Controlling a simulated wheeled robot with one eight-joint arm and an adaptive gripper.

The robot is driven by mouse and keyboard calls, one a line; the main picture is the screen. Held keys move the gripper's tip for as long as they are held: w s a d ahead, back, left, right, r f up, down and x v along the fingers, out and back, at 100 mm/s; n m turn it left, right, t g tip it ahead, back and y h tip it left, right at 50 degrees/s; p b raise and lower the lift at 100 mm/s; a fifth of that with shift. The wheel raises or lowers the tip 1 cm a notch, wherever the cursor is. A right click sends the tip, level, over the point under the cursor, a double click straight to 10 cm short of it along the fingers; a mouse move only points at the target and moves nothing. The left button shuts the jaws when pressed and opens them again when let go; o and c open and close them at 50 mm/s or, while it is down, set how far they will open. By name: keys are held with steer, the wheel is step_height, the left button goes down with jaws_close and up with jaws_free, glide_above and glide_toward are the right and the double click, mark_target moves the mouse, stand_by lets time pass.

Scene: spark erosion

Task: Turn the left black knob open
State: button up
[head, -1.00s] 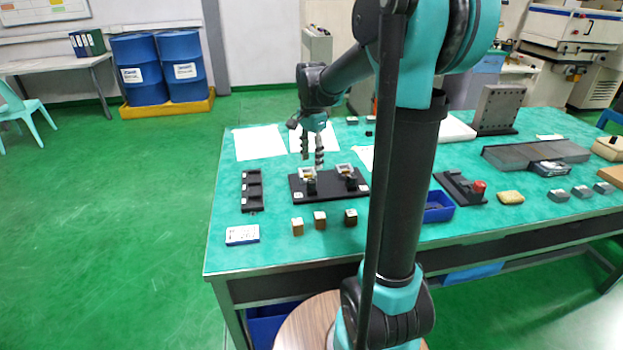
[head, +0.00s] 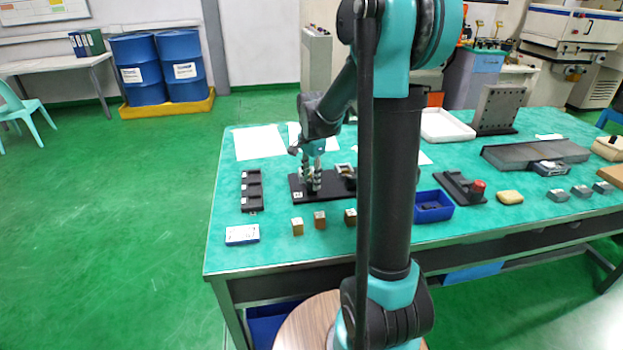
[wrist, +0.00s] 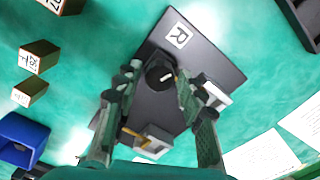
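A black base plate (head: 325,193) lies on the green table, with a white label at its left end; the label shows in the wrist view (wrist: 179,37) with a mark like an R. The left black knob (wrist: 160,74) stands on the plate near that label, with a pale line on top. My gripper (wrist: 159,88) is open, with one finger on each side of this knob; contact is not clear. In the head view my gripper (head: 310,184) hides the left knob. A metal bracket (wrist: 214,93) is beside the knob; another bracket (wrist: 156,139) shows farther along the plate.
Small blocks (head: 297,227) stand in front of the plate. A black tray (head: 252,190) lies to the left, and a blue bin (head: 433,206) to the right. White paper (head: 259,141) lies behind. My arm hides the plate's right end in the head view.

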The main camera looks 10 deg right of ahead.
jaws_close()
steer(key=shift+n, duration=0.4)
steer(key=n, duration=1.5)
steer(key=shift+n, duration=0.3)
steer(key=n, duration=0.5)
steer(key=shift+n, duration=0.4)
